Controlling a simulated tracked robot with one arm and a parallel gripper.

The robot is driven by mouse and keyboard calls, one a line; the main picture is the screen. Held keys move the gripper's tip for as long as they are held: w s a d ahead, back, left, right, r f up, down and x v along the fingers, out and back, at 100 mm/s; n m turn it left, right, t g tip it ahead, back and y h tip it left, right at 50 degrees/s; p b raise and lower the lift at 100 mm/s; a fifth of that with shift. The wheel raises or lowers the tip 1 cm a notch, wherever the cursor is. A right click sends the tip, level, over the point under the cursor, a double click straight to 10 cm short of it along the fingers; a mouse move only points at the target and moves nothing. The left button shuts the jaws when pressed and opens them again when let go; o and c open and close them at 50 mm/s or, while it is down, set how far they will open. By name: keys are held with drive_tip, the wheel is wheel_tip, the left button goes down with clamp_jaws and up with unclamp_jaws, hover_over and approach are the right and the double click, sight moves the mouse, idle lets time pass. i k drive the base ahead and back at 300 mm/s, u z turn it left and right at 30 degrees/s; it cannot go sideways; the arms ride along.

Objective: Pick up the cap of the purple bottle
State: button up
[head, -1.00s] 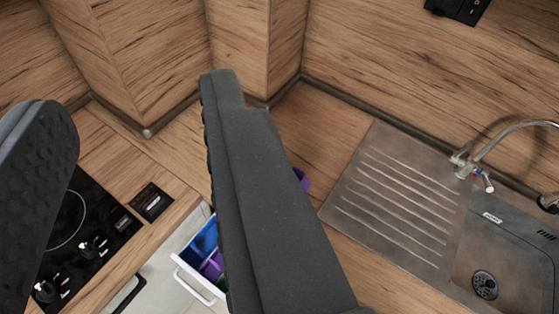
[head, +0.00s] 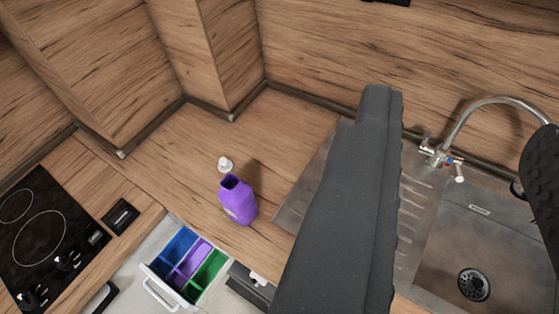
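The purple bottle (head: 239,204) stands upright on the wooden counter, its dark mouth open. A small white cap (head: 225,165) shows just above the bottle's mouth in the picture, apart from it. I cannot tell whether it rests on the counter behind. My gripper (head: 457,107) is open, its two dark fingers wide apart with nothing between them. The near finger is large at right of centre, and the other is cut off at the right edge. Both fingers appear right of the bottle and cap.
An open drawer (head: 152,290) with blue, purple and green compartments is below the bottle. A black hob (head: 40,235) is at left. A steel sink (head: 445,245) with a tap (head: 497,101) is at right. Wooden walls close off the back. The counter left of the bottle is clear.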

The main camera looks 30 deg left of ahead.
sight(225, 166)
drive_tip(key=z, duration=2)
drive_tip(key=k, duration=1.15)
drive_tip(key=u, duration=1.95)
drive_tip(key=i, duration=1)
